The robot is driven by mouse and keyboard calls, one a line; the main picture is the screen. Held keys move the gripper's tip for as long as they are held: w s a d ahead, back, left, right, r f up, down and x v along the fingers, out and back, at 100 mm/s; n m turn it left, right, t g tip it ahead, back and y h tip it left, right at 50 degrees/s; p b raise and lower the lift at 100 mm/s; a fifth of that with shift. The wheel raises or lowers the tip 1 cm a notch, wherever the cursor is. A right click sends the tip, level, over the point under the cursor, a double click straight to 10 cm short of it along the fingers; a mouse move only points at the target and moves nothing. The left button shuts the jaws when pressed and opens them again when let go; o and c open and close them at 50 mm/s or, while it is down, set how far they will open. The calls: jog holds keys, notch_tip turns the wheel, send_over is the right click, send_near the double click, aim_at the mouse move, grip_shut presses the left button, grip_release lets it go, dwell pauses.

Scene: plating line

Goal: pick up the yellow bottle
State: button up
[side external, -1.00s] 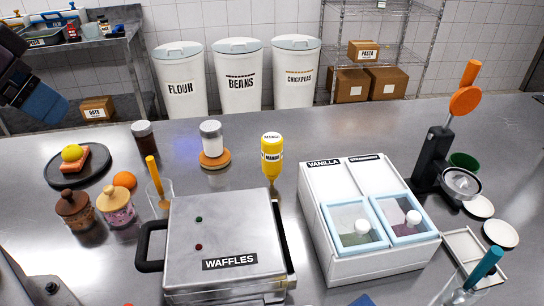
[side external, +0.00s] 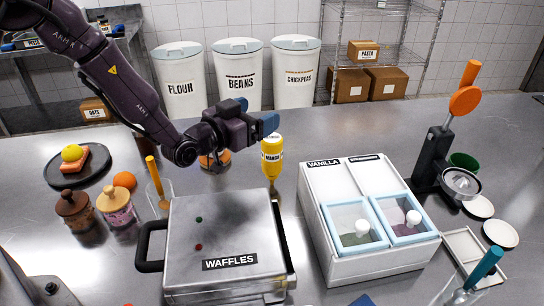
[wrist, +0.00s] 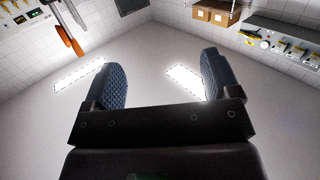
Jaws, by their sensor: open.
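The yellow bottle (side external: 272,160) stands upright on the steel counter, behind the waffle maker and left of the white topping box. It has a white label. My gripper (side external: 256,113) is open and empty, with blue finger pads, in the air just above and left of the bottle in the side view. A finger overlaps the bottle's top there; I cannot tell whether they touch. In the wrist view my gripper (wrist: 164,82) shows both fingers wide apart with nothing between them, and the bottle is not seen.
The waffle maker (side external: 222,235) and the white topping box (side external: 345,267) flank the front of the bottle. Free counter lies behind and right of the bottle. Bins stand at the wall.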

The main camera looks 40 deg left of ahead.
aim_at(264, 145)
jog(key=shift+t, duration=0.3)
notch_tip(264, 145, down, 9)
jog(key=shift+d+r, duration=0.1)
jog(key=shift+d, duration=0.05)
jog(key=shift+w+d, duration=0.15)
jog(key=shift+w, duration=1.1)
jog(key=shift+w+d, duration=0.15)
jog(key=shift+w, duration=1.1)
jog(key=shift+c, duration=0.2)
jog(key=c, duration=0.7)
